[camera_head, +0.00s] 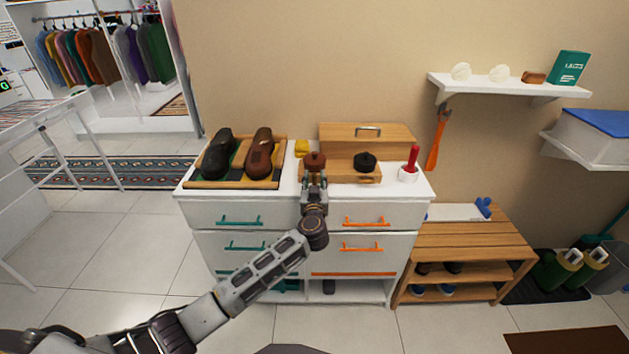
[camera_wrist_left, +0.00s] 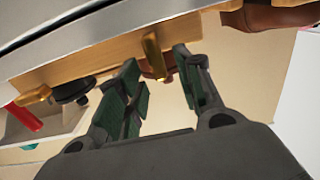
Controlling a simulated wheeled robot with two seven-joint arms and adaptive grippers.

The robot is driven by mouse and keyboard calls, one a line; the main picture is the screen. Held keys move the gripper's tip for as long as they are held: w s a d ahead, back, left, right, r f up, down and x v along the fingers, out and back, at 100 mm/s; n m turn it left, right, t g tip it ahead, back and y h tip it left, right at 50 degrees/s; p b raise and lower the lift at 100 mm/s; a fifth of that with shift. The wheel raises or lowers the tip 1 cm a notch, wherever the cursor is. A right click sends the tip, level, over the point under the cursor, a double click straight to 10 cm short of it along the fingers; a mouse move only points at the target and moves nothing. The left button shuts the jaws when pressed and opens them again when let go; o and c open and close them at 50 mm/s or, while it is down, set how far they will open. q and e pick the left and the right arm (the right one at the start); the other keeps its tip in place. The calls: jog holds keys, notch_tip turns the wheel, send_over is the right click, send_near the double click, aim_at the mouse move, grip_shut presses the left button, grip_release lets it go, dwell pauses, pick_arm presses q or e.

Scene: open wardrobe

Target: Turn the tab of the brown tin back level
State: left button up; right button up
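The brown tin (camera_head: 315,161) stands on the wooden stand on the white dresser, directly beyond my left gripper. In the left wrist view, which is tilted well over, its brass tab (camera_wrist_left: 155,56) sticks out across the front edge of the stand, steeply angled to that edge. A brown sliver of the tin shows behind the tab. My left gripper (camera_head: 313,182), also in the left wrist view (camera_wrist_left: 160,85), is open, with its green-padded fingers on either side of the tab. Contact cannot be told. My right gripper is not in view.
A black tin (camera_head: 365,162) stands right of the brown tin; its tab (camera_wrist_left: 33,96) lies along the stand edge. A red-handled tool (camera_head: 412,160) stands in a white cup. Shoes on a wooden tray (camera_head: 234,186) and a yellow object (camera_head: 301,148) are at the left.

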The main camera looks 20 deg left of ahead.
pick_arm(q)
jog(key=shift+w+a, duration=0.15)
jog(key=shift+w, duration=0.35)
jog(key=c, duration=0.4)
grip_shut()
